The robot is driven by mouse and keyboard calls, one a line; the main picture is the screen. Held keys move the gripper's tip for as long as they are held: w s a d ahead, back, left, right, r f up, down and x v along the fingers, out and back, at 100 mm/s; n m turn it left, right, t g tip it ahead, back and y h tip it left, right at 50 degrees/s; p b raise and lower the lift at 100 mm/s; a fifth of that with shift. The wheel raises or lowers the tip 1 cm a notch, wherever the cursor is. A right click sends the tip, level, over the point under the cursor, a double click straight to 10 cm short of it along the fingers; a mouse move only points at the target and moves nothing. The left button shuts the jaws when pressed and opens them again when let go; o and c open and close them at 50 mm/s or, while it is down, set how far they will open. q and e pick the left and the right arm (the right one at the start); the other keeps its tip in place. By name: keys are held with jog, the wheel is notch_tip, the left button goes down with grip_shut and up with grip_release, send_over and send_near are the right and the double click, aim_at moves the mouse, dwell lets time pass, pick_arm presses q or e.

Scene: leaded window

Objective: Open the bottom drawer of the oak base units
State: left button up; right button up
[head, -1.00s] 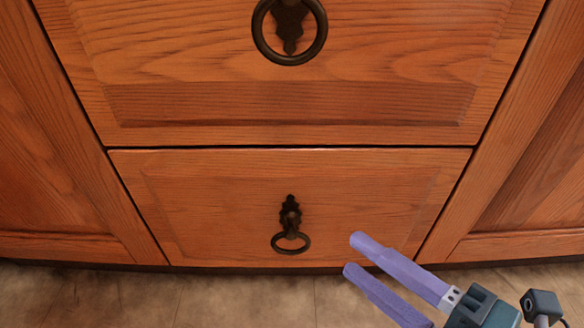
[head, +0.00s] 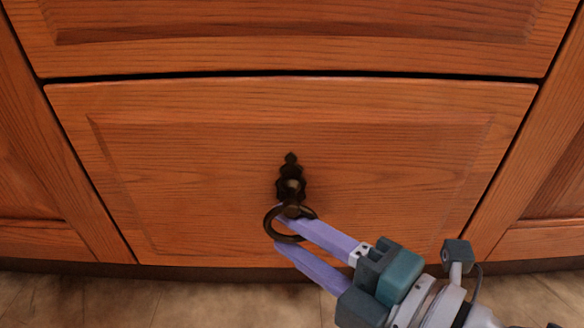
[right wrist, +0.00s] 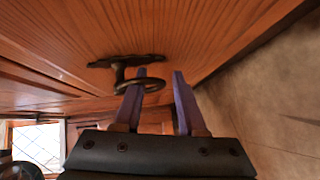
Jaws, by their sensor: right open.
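The bottom drawer (head: 400,170) has an oak front and looks closed. Its dark metal pull has a back plate (head: 290,180) and a hanging ring (head: 267,222). My right gripper (head: 277,228) comes in from the lower right with its two purple fingers apart at the ring. The upper finger's tip appears to be inside the ring, and the lower finger lies just below and outside it. In the right wrist view, the ring (right wrist: 157,87) crosses the left finger of my gripper (right wrist: 160,73), while the right finger stands clear. My left gripper is not in view.
Another drawer (head: 300,50) sits above, across a dark gap. Oak cabinet panels flank both sides. The tiled floor (head: 150,300) runs along the bottom. A window (right wrist: 35,142) shows at lower left in the right wrist view.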

jog(key=shift+w+a, duration=0.15)
jog(key=shift+a, duration=0.05)
grip_shut()
dwell(1.4)
